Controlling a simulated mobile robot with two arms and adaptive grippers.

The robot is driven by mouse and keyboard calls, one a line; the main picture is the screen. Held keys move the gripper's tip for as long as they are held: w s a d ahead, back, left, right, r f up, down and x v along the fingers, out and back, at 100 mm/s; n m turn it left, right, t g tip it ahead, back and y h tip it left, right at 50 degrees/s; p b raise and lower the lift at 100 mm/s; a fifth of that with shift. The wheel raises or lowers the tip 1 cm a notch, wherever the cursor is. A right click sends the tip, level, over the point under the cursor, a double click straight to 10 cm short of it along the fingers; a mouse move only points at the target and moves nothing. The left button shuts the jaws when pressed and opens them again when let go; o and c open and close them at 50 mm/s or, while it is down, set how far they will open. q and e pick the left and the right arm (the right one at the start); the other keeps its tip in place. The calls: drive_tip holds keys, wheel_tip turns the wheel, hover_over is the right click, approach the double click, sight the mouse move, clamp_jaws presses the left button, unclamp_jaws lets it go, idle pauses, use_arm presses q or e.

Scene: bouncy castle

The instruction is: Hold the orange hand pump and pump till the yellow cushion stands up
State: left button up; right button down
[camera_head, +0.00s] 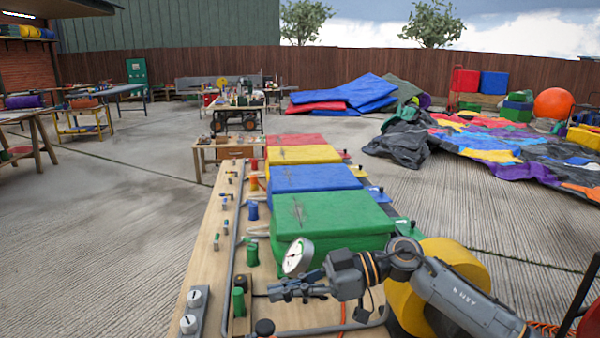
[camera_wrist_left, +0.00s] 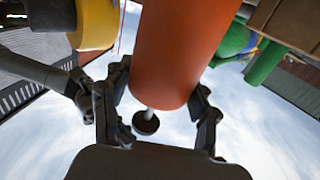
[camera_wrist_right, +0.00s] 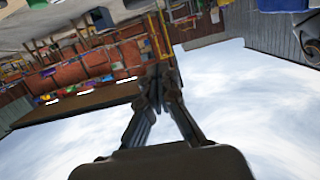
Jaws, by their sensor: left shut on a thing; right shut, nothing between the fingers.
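The orange hand pump (camera_wrist_left: 172,50) fills the upper middle of the left wrist view, with a rod and dark knob (camera_wrist_left: 146,122) at its lower end. My left gripper (camera_wrist_left: 160,92) is shut on it, one finger on each side. The pump and left gripper are not in the head view. A yellow block cushion (camera_head: 303,154) lies flat in the row on the bench. My right gripper (camera_head: 276,291) is shut and empty above the bench's near end, below a round gauge (camera_head: 298,257); its fingers also meet in the right wrist view (camera_wrist_right: 161,75).
Blue (camera_head: 315,178), green (camera_head: 330,216) and red (camera_head: 295,139) cushions share the wooden bench (camera_head: 205,250). A yellow round body (camera_head: 455,262) stands behind my right arm. Small valves and knobs line the bench's left side.

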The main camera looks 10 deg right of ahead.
drive_tip(key=d, duration=0.9)
drive_tip(key=shift+w+d, duration=0.2)
drive_tip(key=shift+w, duration=0.25)
drive_tip(key=a+f, duration=0.6)
drive_tip(key=a, duration=0.4)
drive_tip(key=shift+s, duration=0.1)
